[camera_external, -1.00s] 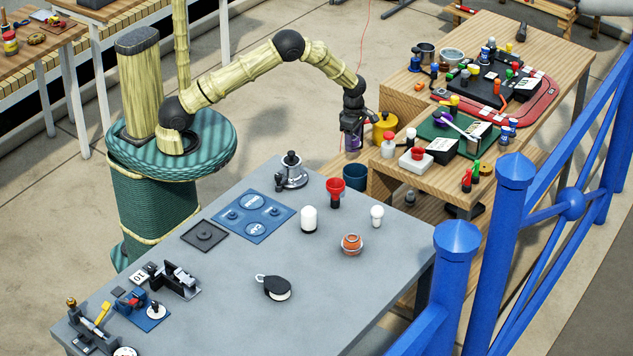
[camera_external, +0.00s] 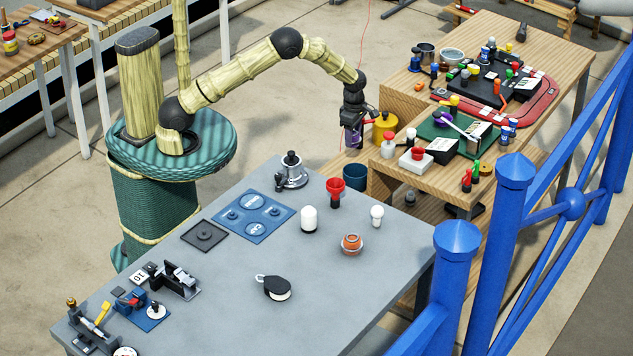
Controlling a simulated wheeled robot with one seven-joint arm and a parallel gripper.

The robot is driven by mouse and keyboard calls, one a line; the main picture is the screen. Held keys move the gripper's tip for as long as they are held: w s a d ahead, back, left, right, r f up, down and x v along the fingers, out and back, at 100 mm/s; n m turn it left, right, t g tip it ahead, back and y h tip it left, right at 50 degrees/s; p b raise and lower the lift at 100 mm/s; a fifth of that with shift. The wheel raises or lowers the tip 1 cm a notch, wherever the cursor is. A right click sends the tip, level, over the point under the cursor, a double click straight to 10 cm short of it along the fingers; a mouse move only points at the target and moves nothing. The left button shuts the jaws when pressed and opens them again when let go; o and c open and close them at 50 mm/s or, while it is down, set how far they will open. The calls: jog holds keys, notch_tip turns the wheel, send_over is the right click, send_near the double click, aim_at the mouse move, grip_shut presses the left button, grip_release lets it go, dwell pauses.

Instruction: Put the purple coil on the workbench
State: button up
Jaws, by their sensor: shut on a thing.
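My gripper (camera_external: 353,137) hangs from the arm at the upper middle, pointing down. It is shut on the purple coil (camera_external: 353,143), which shows only as a small purple patch between the dark fingers. The coil is held in the air above the left, lower part of a stepped wooden bench (camera_external: 405,97); the exact height is hard to tell. A grey-topped table (camera_external: 215,295) stands in the foreground. Which of the two is the workbench is not clear from the picture.
A yellow canister (camera_external: 385,127) stands just right of my gripper, and a dark teal cup (camera_external: 355,177) below it. Green (camera_external: 440,131) and red (camera_external: 548,98) trays crowd the wooden bench. The grey table's right front is mostly clear. Blue railings (camera_external: 510,230) stand at right.

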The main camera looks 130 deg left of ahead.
aim_at(354, 133)
notch_tip(354, 133, up, 25)
jog(key=w+d+m+p, duration=0.35)
jog(key=w+d, duration=0.65)
jog(key=d, duration=0.4)
jog(key=w+d+m+p, duration=0.3)
jog(key=w+d+m, duration=0.2)
jog(key=w+d, duration=0.8)
jog(key=s+d+m+p, duration=0.25)
jog(key=d+m, duration=0.25)
jog(key=d, duration=1.3)
jog(key=s+d+m+p, duration=0.2)
jog(key=d+m+p, duration=0.2)
jog(key=d, duration=1.5)
jog(key=shift+m, duration=0.25)
notch_tip(354, 133, down, 6)
jog(key=shift+s+d+r, duration=0.1)
jog(key=shift+r, duration=0.05)
